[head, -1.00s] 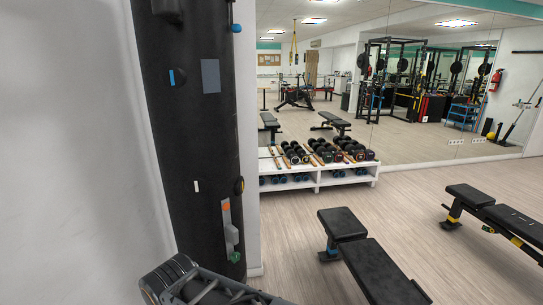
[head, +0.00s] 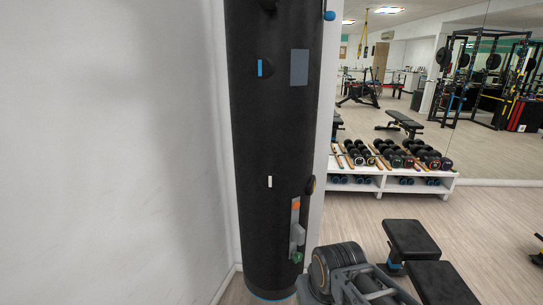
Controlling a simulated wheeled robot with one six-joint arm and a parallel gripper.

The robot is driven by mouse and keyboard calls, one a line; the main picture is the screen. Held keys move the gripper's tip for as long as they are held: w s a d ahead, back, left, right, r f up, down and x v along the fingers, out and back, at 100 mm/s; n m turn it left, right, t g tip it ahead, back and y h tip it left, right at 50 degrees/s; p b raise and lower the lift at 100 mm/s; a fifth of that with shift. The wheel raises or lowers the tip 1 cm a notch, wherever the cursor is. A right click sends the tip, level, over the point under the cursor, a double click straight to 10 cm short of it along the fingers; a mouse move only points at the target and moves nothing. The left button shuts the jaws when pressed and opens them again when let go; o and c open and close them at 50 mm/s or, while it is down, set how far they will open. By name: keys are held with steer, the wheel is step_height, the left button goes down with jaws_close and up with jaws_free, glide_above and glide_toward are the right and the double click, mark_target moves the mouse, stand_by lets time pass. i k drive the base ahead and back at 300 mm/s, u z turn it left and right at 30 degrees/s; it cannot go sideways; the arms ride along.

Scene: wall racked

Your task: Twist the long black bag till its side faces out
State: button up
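The long black bag (head: 270,130) hangs upright near the corner, left of centre, its lower end just above the floor. On its face are a round black knob with a blue stripe (head: 264,68), a grey rectangular patch (head: 299,67), a small white strip (head: 270,182) and a grey plate with an orange top and green bottom knob (head: 296,228). A blue knob (head: 329,16) juts from its upper right edge, and a dark round piece (head: 310,185) from its right edge lower down. Part of my arm shows at the bottom, right of the bag; my gripper's fingers cannot be made out.
A plain white wall (head: 110,150) stands close on the left. A black bench (head: 412,240) stands at lower right. A white rack with dumbbells (head: 395,180) is behind it, before a large mirror. Open wooden floor lies between.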

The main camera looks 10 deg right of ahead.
mark_target(274, 121)
steer(key=u, duration=0.95)
steer(key=i, duration=0.45)
steer(key=z, duration=1.05)
